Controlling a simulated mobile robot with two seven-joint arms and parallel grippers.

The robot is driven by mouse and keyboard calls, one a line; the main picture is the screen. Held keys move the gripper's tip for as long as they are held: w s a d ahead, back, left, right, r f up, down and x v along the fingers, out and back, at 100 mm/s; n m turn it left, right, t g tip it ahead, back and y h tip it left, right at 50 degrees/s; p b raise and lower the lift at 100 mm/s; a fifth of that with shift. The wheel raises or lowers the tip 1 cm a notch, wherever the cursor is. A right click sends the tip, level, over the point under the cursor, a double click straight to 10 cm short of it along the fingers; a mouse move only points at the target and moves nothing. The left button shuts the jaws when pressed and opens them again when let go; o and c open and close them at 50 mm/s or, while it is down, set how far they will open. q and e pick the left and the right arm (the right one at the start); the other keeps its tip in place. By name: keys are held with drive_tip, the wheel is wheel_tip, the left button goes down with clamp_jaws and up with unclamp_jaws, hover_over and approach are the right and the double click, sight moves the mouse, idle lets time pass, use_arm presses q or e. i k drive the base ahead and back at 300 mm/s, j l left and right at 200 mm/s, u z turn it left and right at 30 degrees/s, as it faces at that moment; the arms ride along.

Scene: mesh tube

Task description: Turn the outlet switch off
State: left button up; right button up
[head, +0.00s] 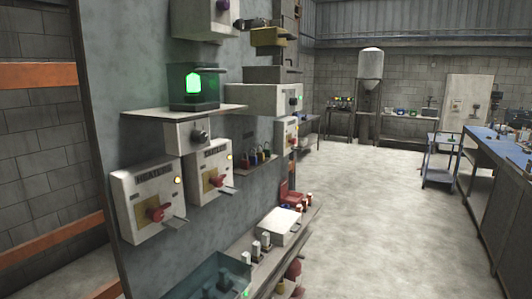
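Two white switch boxes with red rotary handles hang on the grey panel at left. The nearer box (125,183) has its red handle (156,214) low on its front and a lit yellow lamp at its right. The second box (196,160) has a red handle (214,181) and a yellow lamp. A third, smaller box (282,131) with a red knob hangs farther along. The labels are too blurred to read surely, so I cannot tell which is the outlet switch. Neither of my grippers is in view.
A shelf (150,112) holding a green-lit device (194,83) juts out above the boxes. A lower ledge (262,262) carries a white box (281,226) and small parts. Open floor (370,220) lies to the right, with a blue-topped bench (497,147) beyond.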

sight(217, 182)
drive_tip(key=i+l, duration=0.2)
drive_tip(key=l, duration=0.15)
drive_tip(key=i+l+u, duration=0.15)
drive_tip(key=l, duration=0.15)
drive_tip(key=i+l+u, duration=0.15)
drive_tip(key=l, duration=0.15)
drive_tip(key=i+l+u, duration=0.2)
drive_tip(key=l, duration=0.15)
drive_tip(key=k, duration=0.1)
